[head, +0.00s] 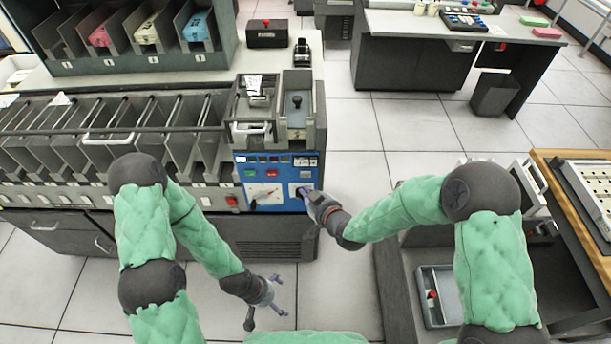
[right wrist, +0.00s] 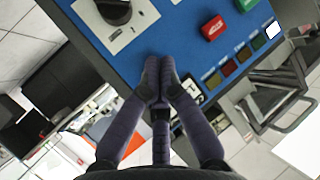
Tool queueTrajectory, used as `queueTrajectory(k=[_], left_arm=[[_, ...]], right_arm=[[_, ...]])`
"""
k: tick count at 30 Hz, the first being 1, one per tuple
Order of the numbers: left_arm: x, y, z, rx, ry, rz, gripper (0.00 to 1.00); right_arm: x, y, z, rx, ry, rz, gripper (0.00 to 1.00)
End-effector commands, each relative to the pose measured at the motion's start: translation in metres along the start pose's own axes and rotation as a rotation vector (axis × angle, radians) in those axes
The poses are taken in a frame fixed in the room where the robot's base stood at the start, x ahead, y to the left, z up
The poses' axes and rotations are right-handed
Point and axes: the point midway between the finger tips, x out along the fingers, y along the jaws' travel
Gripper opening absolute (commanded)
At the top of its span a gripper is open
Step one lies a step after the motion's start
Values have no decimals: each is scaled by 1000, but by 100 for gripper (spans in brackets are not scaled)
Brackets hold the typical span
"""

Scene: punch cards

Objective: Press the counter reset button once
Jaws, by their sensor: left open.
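The blue control panel (head: 285,184) is on the front of the grey card machine; in the right wrist view, the panel (right wrist: 165,35) fills the upper middle. My right gripper (head: 303,190) is at the panel's right side; in the right wrist view, its fingers (right wrist: 157,80) are together with nothing between them. Whether the fingertips touch the panel is unclear. My left gripper (head: 277,295) is open and empty, low above the floor.
A red button (right wrist: 212,27) and black knob (right wrist: 115,8) are near the fingertips. A row of card bins (head: 110,135) extends left. A drawer-like grey tray (head: 436,297) and wooden-edged table (head: 575,200) stand at right. The floor between is clear.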

Motion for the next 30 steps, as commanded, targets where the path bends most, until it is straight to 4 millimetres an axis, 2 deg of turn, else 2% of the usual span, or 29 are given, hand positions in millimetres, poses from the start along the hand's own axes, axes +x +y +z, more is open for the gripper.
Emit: queueTrajectory(k=[3, 9, 30], left_arm=[[6, -2, 0, 0, 0, 0, 100], [8, -3, 0, 0, 0, 0, 100], [8, -3, 0, 0, 0, 0, 100]], right_arm=[[11, 6, -4, 0, 1, 0, 0], [19, 10, -9, 0, 1, -1, 0], [20, 11, -11, 0, 0, 0, 0]])
